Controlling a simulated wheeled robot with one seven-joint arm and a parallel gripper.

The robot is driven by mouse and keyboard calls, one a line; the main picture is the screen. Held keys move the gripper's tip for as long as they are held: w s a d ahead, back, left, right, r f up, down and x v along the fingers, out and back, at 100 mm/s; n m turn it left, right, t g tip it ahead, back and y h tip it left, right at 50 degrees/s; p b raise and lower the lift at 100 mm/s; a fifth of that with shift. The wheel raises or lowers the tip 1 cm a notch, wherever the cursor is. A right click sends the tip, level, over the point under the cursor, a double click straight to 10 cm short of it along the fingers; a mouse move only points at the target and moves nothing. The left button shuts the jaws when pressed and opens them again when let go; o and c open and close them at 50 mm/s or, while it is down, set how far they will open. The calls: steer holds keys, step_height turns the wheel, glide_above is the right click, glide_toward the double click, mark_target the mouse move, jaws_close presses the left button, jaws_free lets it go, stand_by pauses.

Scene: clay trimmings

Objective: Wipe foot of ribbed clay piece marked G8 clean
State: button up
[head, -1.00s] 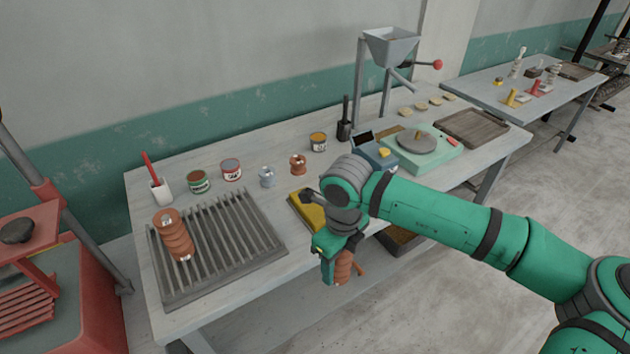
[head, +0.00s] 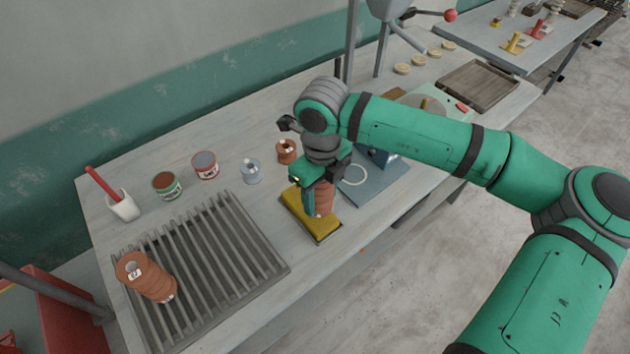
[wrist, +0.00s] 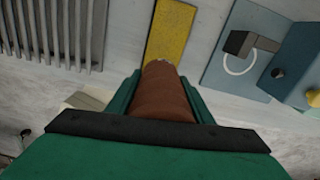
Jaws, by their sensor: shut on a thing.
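My gripper (head: 316,198) is shut on a ribbed brown clay piece (head: 325,198), which hangs roughly upright. Its lower end is over the yellow sponge-like pad (head: 322,232); I cannot tell whether they touch. In the wrist view the held piece (wrist: 165,95) sits between the green fingers and points toward the yellow pad (wrist: 172,30). No mark is readable on the held piece.
The slatted grey rack (head: 262,262) is left of the pad. A blue-grey board with a white ring (head: 372,188) is close at right. Behind stand a small brown piece (head: 287,152), a grey piece (head: 251,172), two cans (head: 166,186) and a white cup with a red-handled tool (head: 123,206).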

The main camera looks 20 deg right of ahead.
steer(key=shift+w+f, duration=0.15)
steer(key=shift+f, duration=1.7)
steer(key=shift+f, duration=0.6)
stand_by(0.4)
stand_by(0.3)
steer(key=shift+w+a, duration=0.45)
steer(key=shift+w, duration=0.8)
steer(key=shift+w+a, duration=0.5)
steer(key=shift+w, duration=0.7)
steer(key=shift+w+a, duration=0.45)
steer(key=shift+w, duration=0.8)
steer(key=shift+s+d, duration=0.45)
steer(key=shift+s, duration=0.8)
steer(key=shift+s+d, duration=0.45)
steer(key=shift+s, duration=0.8)
steer(key=shift+s+d, duration=0.45)
steer(key=shift+s, duration=0.8)
steer(key=shift+w+a, duration=0.45)
steer(key=shift+w, duration=0.8)
steer(key=shift+w+a, duration=0.45)
steer(key=shift+w, duration=0.85)
steer(key=shift+w+a, duration=0.45)
steer(key=shift+w, duration=0.8)
